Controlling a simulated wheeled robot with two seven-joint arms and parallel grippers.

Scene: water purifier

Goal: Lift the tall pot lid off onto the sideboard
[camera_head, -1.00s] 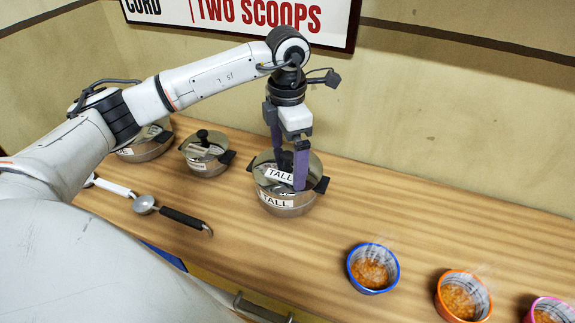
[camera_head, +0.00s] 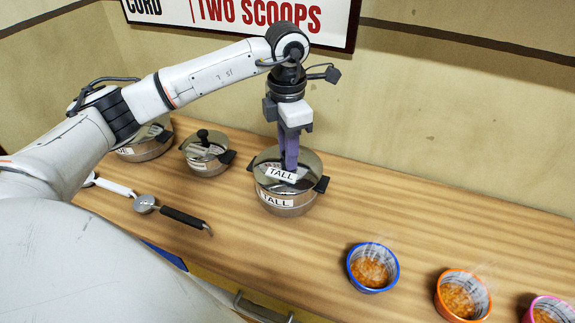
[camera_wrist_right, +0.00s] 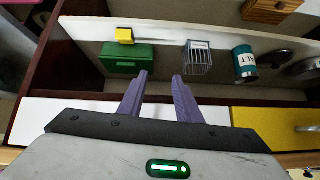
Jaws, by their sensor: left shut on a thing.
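The tall pot (camera_head: 287,197) is a steel pot with black side handles and a "TALL" label, standing on the wooden sideboard (camera_head: 330,245). Its steel lid (camera_head: 309,165), with its own "TALL" tag, sits on the pot. My left gripper (camera_head: 289,166) points straight down over the lid's middle and is shut on the lid's knob, which the fingers hide. My right gripper (camera_wrist_right: 158,80) shows in the right wrist view, fingers apart with nothing between them.
A smaller lidded pot (camera_head: 206,152) and another pot (camera_head: 146,145) stand to the left. Several bowls of orange food, including a blue-rimmed one (camera_head: 373,267), stand at the right.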

